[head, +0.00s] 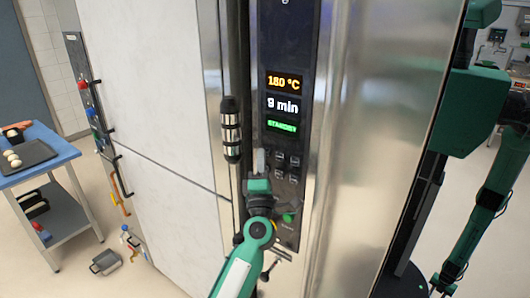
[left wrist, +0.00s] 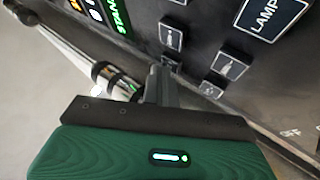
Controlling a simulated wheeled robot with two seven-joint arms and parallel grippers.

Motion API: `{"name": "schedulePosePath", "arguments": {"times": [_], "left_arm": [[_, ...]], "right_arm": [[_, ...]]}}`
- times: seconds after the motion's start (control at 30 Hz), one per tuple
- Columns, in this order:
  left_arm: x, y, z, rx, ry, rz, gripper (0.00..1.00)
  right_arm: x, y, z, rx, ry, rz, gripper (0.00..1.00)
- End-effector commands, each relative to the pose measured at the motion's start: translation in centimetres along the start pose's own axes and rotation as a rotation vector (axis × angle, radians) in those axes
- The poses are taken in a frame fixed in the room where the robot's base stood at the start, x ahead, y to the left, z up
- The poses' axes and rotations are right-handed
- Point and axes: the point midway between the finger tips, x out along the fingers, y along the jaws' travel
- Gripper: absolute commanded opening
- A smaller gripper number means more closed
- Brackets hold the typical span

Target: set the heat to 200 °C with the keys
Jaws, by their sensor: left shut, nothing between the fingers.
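The oven's control panel (head: 283,120) stands upright in the middle of the head view. Its temperature display (head: 284,83) reads 180 °C, above a 9 min display (head: 283,105) and a green STANDBY line (head: 282,126). Small dark keys (head: 280,157) sit below the displays. My left gripper (head: 260,160) is shut and empty, its tips at the left edge of the keys. In the left wrist view the fingertips (left wrist: 160,72) are close to a key they partly hide; whether they touch it I cannot tell. Other keys (left wrist: 230,65) and the LAMP key (left wrist: 270,15) show nearby.
A vertical handle (head: 231,130) stands just left of the panel, close to my left gripper. A green button (head: 288,217) is low on the panel. A blue-topped cart (head: 68,155) with a dark tray stands at far left.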

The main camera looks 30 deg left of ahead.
Motion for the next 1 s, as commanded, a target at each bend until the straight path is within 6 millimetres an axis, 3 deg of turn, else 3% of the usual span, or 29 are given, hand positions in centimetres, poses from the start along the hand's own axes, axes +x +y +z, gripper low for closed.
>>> {"name": "schedulePosePath", "arguments": {"times": [0.57, 1.0], "left_arm": [[0.2, -0.1, 0.1, 0.000, 0.000, -0.001, 0.00], [-0.9, 0.7, -0.7, 0.000, 0.000, 0.000, 0.00]], "right_arm": [[-0.1, 0.3, 0.1, -0.001, -0.001, 0.003, 0.36], [-0.8, 0.3, 0.0, -0.001, -0.001, 0.003, 0.36]]}}
